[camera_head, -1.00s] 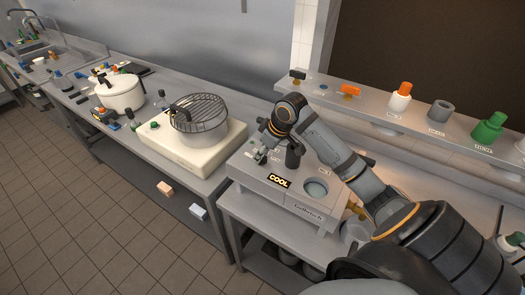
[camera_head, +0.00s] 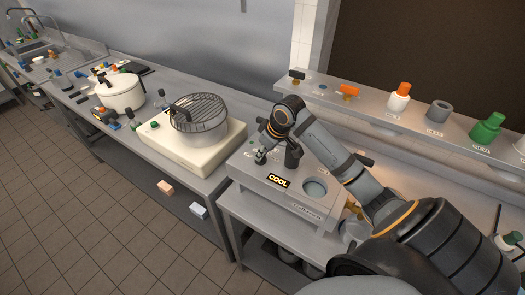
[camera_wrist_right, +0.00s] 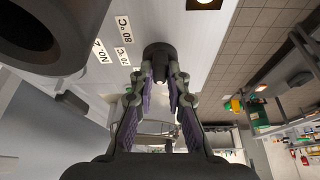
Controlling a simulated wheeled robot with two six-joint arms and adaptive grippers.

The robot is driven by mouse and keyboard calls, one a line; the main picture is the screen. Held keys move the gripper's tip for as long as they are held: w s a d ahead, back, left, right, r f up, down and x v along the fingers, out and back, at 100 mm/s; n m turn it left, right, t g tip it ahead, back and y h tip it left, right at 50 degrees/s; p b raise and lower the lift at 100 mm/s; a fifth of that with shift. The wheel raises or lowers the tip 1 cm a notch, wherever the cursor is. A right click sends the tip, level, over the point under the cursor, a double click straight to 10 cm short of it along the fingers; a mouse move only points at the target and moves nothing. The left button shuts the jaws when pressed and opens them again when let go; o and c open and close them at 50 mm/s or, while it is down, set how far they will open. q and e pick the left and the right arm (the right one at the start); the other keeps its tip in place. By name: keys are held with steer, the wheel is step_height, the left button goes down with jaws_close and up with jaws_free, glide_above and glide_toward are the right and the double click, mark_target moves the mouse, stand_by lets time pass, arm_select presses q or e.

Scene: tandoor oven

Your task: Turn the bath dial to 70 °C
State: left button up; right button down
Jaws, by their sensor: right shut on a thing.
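The bath is a grey box (camera_head: 313,212) with a lit COOL sign (camera_head: 279,181) and a round opening (camera_head: 315,188) in its top. The dial (camera_wrist_right: 157,52) is a dark round knob on the pale top, at the fingertips in the right wrist view. Labels reading 70 °C (camera_wrist_right: 123,57) and 80 °C (camera_wrist_right: 124,27) stand beside it. My right gripper (camera_head: 261,160) reaches down to the bath's back left; in the wrist view its fingers (camera_wrist_right: 159,78) are shut on the dial. The dial's pointer cannot be made out. My left gripper is not in view.
A dark upright cylinder (camera_head: 293,156) stands on the bath close to my right gripper. A cream unit (camera_head: 180,160) with a wire basket (camera_head: 200,116) stands to the left. A shelf (camera_head: 381,101) with bottles runs behind. A white pot (camera_head: 121,91) stands farther left.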

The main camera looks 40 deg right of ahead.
steer(key=m+p, duration=0.2)
steer(key=shift+a+r+h+p, duration=0.2)
steer(key=shift+r+h+p, duration=0.1)
steer(key=shift+h+p, duration=0.1)
steer(key=m+h+p, duration=0.1)
steer(key=m, duration=0.2)
steer(key=shift+f+p, duration=0.1)
steer(key=shift+p, duration=0.2)
steer(key=shift+a+f+m+h, duration=0.1)
steer(key=shift+m+h, duration=0.3)
steer(key=shift+m, duration=0.5)
steer(key=m+h, duration=0.1)
steer(key=m, duration=0.2)
steer(key=shift+w+a+m, duration=0.1)
steer(key=shift+m, duration=0.2)
steer(key=m+g+h, duration=0.1)
steer(key=m, duration=0.2)
steer(key=m+g+h, duration=0.1)
steer(key=m, duration=0.2)
steer(key=shift+w, duration=0.15)
steer(key=shift+m, duration=0.4)
steer(key=c, duration=1.3)
jaws_free()
steer(key=shift+f, duration=0.1)
